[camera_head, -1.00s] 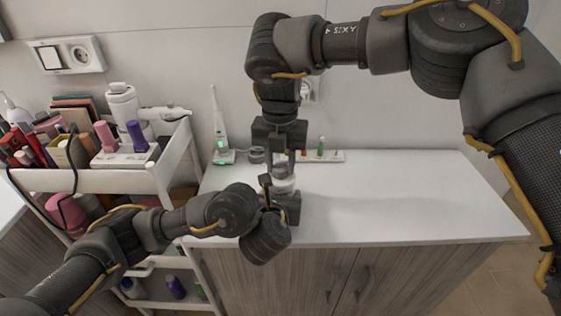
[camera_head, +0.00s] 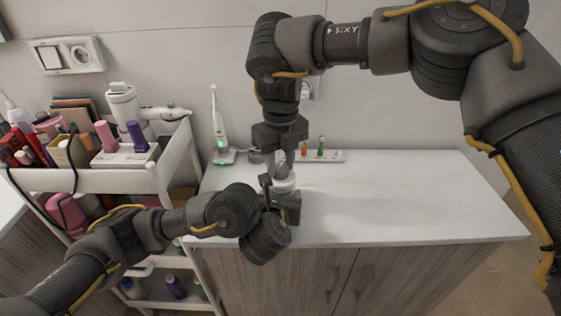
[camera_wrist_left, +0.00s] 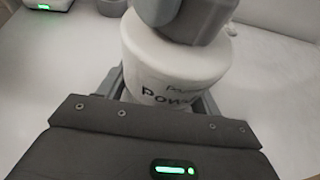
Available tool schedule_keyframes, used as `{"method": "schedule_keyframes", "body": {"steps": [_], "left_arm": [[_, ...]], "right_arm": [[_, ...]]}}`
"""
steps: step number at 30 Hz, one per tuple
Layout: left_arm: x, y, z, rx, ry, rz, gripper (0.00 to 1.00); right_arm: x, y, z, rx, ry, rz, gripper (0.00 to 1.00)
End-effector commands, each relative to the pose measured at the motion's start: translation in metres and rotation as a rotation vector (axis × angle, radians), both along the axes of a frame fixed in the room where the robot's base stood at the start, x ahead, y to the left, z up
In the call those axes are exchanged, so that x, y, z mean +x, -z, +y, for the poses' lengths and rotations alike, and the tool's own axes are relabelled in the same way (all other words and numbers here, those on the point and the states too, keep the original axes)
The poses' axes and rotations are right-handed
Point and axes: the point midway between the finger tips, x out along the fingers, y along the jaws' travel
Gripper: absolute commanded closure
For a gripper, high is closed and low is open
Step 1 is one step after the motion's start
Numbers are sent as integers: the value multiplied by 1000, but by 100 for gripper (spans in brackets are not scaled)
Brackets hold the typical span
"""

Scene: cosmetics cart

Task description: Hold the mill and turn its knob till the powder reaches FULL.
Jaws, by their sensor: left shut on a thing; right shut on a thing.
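The white mill (camera_head: 285,184) stands upright on the front part of the white counter; it also shows large in the left wrist view (camera_wrist_left: 178,62), with partly hidden lettering on its side. My left gripper (camera_head: 279,199) is shut on the mill's body, with its fingers on either side. My right gripper (camera_head: 280,162) points straight down from above and is shut on the knob at the mill's top. The fingers mostly hide the knob. Right gripper parts (camera_wrist_left: 190,18) cover the mill's top in the left wrist view. The powder level and a FULL mark cannot be seen.
A white electric toothbrush (camera_head: 218,130) on a green-lit base and a narrow white tray (camera_head: 334,156) with small coloured items stand behind the mill. A crowded white cart (camera_head: 95,180) is at the left. The counter (camera_head: 410,190) is clear at the right.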

Motion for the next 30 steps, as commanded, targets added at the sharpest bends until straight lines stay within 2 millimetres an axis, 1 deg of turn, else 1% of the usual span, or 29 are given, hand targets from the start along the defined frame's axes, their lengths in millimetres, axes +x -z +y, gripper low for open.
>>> {"method": "schedule_keyframes", "body": {"steps": [9, 21, 22, 27, 30], "left_arm": [[0, 1, 0, 1, -1, 1, 68], [0, 1, 0, 1, -1, 1, 68], [0, 1, 0, 1, -1, 1, 68], [0, 1, 0, 1, -1, 1, 68], [0, 1, 0, 1, -1, 1, 68]], "right_arm": [[0, -1, -1, 1, -73, -1, 90], [1, -1, -1, 1, -79, -1, 90], [1, -1, -1, 1, -79, -1, 66], [0, -1, 0, 1, -79, -1, 45], [0, 0, 0, 1, -79, -1, 45]]}}
